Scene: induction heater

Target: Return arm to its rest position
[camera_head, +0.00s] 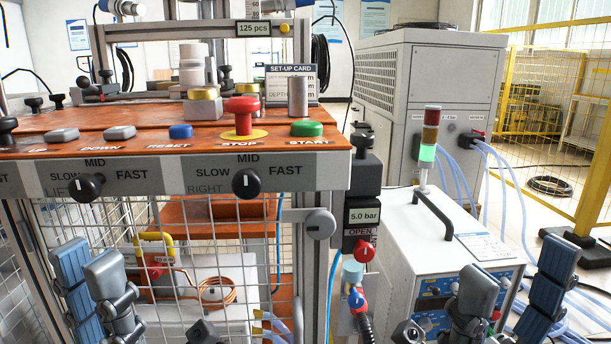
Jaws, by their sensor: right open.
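My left gripper (118,300) is at the bottom left, in front of the wire mesh below the control panel. My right gripper (470,308) is at the bottom right, in front of the white cabinet. It is open, and I see nothing held in it. The lower parts of both arms are cut off by the bottom edge of the picture.
The orange control panel (350,140) has a red stop button (242,112), a green start button (306,129) and black knobs (247,183). A copper coil (217,292) shows behind the mesh. The white cabinet (400,225) carries a signal lamp (428,140). A yellow fence (600,165) stands right.

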